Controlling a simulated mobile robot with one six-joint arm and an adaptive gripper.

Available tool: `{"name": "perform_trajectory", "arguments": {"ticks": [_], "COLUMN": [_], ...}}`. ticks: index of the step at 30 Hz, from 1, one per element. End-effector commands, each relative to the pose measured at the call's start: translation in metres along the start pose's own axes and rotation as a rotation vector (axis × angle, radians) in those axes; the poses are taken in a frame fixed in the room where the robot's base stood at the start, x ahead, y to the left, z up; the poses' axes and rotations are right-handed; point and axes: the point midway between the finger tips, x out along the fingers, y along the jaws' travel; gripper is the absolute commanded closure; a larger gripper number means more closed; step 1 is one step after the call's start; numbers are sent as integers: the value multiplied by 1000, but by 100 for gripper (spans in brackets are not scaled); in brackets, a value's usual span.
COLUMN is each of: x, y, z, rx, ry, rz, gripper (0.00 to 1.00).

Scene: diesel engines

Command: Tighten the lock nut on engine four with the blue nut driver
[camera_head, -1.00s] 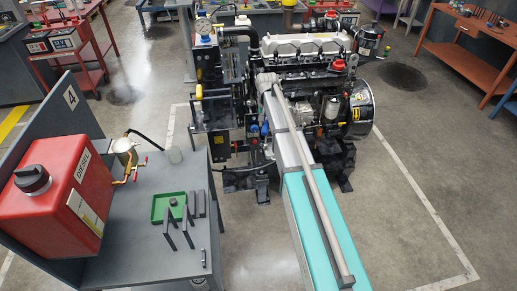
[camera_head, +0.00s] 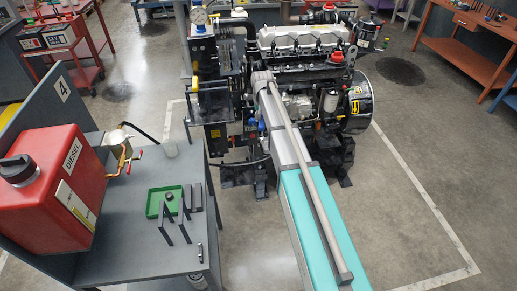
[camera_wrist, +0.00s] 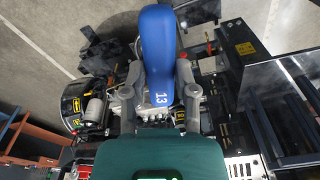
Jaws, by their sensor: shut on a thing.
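The blue nut driver (camera_wrist: 156,48), marked 13, is in my gripper (camera_wrist: 157,92), shut on it between two grey fingers in the wrist view. Its thick handle points up in that picture; its lower end is hidden. The engine (camera_head: 303,39), with a pale ribbed cover, stands at top centre in the head view, beyond the bench panel (camera_head: 62,88) marked 4. My arm reaches to its near side and hides my gripper there. I cannot make out the lock nut in either view, nor whether the driver touches anything.
A grey bench (camera_head: 137,236) at left carries a red diesel tank (camera_head: 52,186), a green tray (camera_head: 154,203) and dark upright pieces (camera_head: 180,224). A black flywheel housing (camera_head: 357,104) is at the engine's right. Floor right of my arm is clear.

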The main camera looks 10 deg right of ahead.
Motion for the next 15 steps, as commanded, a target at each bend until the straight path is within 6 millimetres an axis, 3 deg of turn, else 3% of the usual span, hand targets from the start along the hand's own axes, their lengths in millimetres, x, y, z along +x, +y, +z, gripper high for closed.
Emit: {"name": "perform_trajectory", "arguments": {"ticks": [1, 3, 15], "x": [17, 28, 85], "y": [-1, -2, -9], "z": [-1, -4, -21], "rx": [-6, -16, -76], "ry": [22, 56, 293], "rz": [0, -2, -18], "gripper": [100, 100, 100]}}
